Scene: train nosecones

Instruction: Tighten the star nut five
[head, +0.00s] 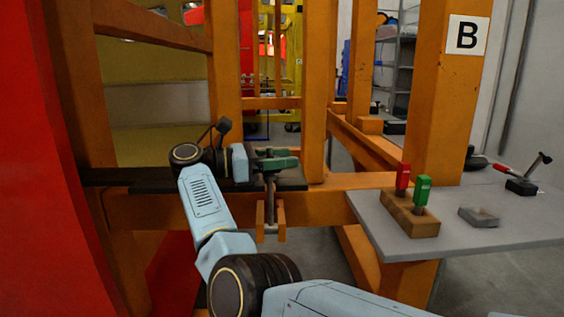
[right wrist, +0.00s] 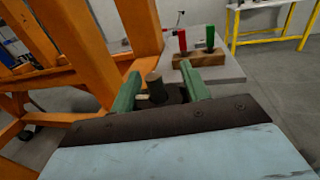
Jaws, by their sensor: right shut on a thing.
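My right gripper (head: 280,158) reaches in over the orange frame's dark ledge, with its green fingers at the top of an upright metal bolt (head: 270,188). In the right wrist view the fingers (right wrist: 160,92) stand on either side of a dark nut-like piece (right wrist: 174,95) and the bolt's round brown end (right wrist: 154,86). The gripper is shut on this dark piece, which I take to be the star nut. Its shape is mostly hidden by the fingers. The bolt's lower part stands between two small orange bracket plates (head: 260,222). My left gripper is not in view.
A grey table (head: 460,227) at the right bears a wooden block (head: 409,217) with red-handled and green-handled tools, a small grey tray (head: 478,217) and a dark block with a lever (head: 521,186). Orange posts (head: 317,90) and a red panel (head: 35,170) crowd the arm.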

